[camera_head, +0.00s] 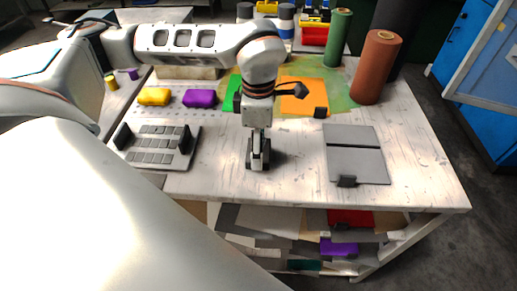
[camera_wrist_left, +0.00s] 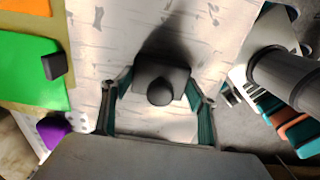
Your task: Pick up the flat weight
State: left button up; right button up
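The flat weight (camera_wrist_left: 150,84) is a dark grey block with a round knob. In the left wrist view it lies on the pale tabletop between the teal-padded fingers of my left gripper (camera_wrist_left: 160,92). The fingers stand on either side of the block, with narrow gaps seen beside its near part; contact at the tips is unclear. In the head view my left gripper (camera_head: 258,160) points straight down, low over the middle of the bench, and largely hides the block. My right gripper is not in view.
A grey slotted tray (camera_head: 155,148) lies left on the bench (camera_head: 420,160). Grey plates (camera_head: 355,162) with a small dark block (camera_head: 347,181) lie right. Behind are a yellow block (camera_head: 154,96), a purple block (camera_head: 199,98), an orange sheet (camera_head: 297,101) and a standing brown roll (camera_head: 376,70).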

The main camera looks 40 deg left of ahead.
pick_arm(q)
jog(key=shift+w+r, duration=0.1)
jog(key=c, duration=0.4)
